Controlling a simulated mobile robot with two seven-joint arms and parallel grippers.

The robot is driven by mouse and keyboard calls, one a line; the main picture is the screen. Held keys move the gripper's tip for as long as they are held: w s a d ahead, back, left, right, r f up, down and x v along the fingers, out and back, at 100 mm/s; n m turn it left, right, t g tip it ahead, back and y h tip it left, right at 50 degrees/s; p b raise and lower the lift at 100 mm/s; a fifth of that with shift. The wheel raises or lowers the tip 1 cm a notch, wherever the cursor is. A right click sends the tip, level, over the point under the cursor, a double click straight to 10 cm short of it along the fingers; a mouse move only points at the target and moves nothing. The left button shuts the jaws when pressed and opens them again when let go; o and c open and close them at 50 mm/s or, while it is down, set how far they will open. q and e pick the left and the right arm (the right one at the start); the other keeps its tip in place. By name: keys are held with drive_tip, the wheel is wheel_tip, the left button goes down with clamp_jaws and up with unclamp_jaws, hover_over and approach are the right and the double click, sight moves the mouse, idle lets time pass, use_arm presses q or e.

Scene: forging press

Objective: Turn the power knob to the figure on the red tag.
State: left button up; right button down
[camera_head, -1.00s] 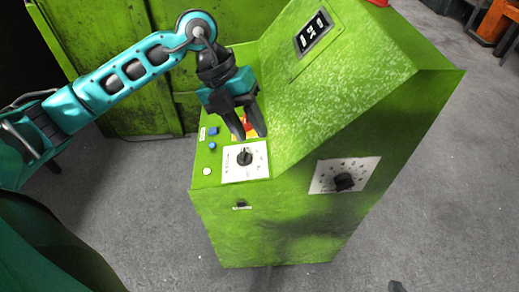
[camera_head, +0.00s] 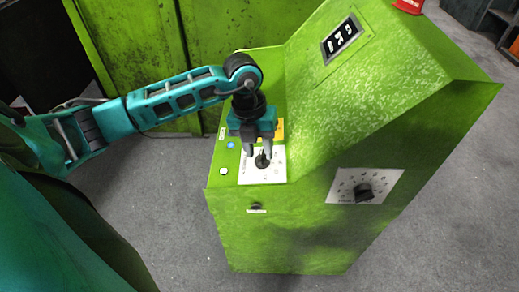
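My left gripper (camera_head: 258,152) points down over the green console's control ledge. Its two dark fingers are apart, with the tips at a black knob (camera_head: 262,161) on a white plate (camera_head: 262,175). I cannot tell whether the fingers touch this knob. A second black knob (camera_head: 364,192) sits on a white dial plate (camera_head: 345,184) with marks around it, on the console's front face; no gripper is near it. Which one is the power knob I cannot read. A red piece (camera_head: 409,5) on the console's top is cut by the frame edge; no figure is legible. My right gripper is out of view.
The green console (camera_head: 300,235) has a sloped face with a black-and-white display (camera_head: 342,39). A blue button (camera_head: 231,145), a white button (camera_head: 224,171) and a small black switch (camera_head: 256,208) are near the knob. Green doors stand behind. The grey floor in front is clear.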

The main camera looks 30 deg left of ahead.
use_arm(q)
drive_tip(key=shift+f, duration=0.4)
drive_tip(key=shift+c, duration=0.2)
clamp_jaws()
